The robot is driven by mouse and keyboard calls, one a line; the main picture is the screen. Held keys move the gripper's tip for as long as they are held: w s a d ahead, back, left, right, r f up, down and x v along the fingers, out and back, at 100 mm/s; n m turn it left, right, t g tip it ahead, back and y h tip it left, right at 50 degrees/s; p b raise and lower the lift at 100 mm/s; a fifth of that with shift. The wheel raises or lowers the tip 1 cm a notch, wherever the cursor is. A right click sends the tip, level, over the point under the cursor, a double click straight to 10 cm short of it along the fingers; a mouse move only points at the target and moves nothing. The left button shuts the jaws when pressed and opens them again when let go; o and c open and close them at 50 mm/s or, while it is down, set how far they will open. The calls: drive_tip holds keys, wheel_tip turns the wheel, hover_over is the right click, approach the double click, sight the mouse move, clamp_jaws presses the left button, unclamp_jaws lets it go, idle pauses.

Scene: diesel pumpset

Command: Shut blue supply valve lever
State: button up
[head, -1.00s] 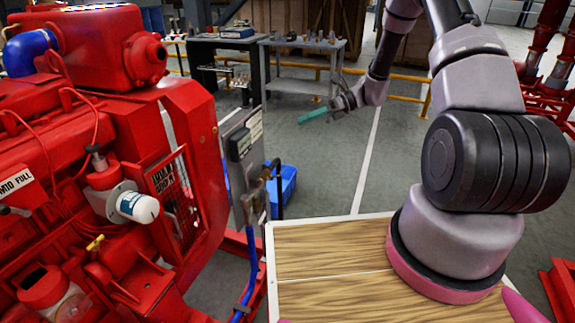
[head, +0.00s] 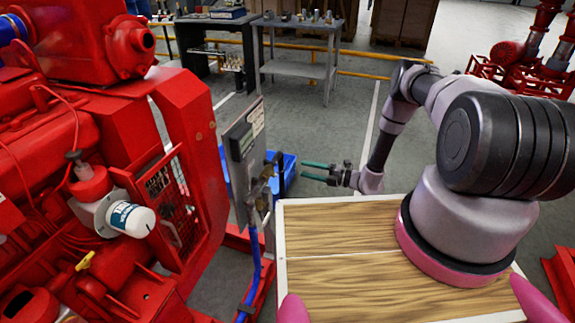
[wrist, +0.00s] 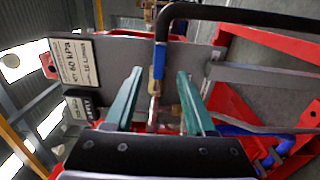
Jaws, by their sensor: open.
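The blue lever (wrist: 159,62) shows in the wrist view in front of the panel, with a metal stem running down from its blue sleeve. My gripper (wrist: 160,75) is open, and its two teal fingers appear on either side of the lever in that view. I cannot tell how deep the lever lies between them, and no contact is clear. In the head view my gripper (head: 303,171) is right of the valve fittings (head: 265,185) on the grey panel (head: 240,150), with a gap between. The lever is too small to make out there.
A black pipe (wrist: 235,15) bends close beyond the lever in the wrist view. A blue hose (head: 254,265) runs below the panel. The red engine (head: 100,150) fills the left. A blue bin (head: 290,172) is behind my gripper. Open floor (head: 335,130) lies beyond.

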sight(288, 165)
drive_tip(key=x, duration=0.8)
drive_tip(key=shift+w+a, duration=0.1)
drive_tip(key=shift+a, duration=0.1)
clamp_jaws()
idle(1.1)
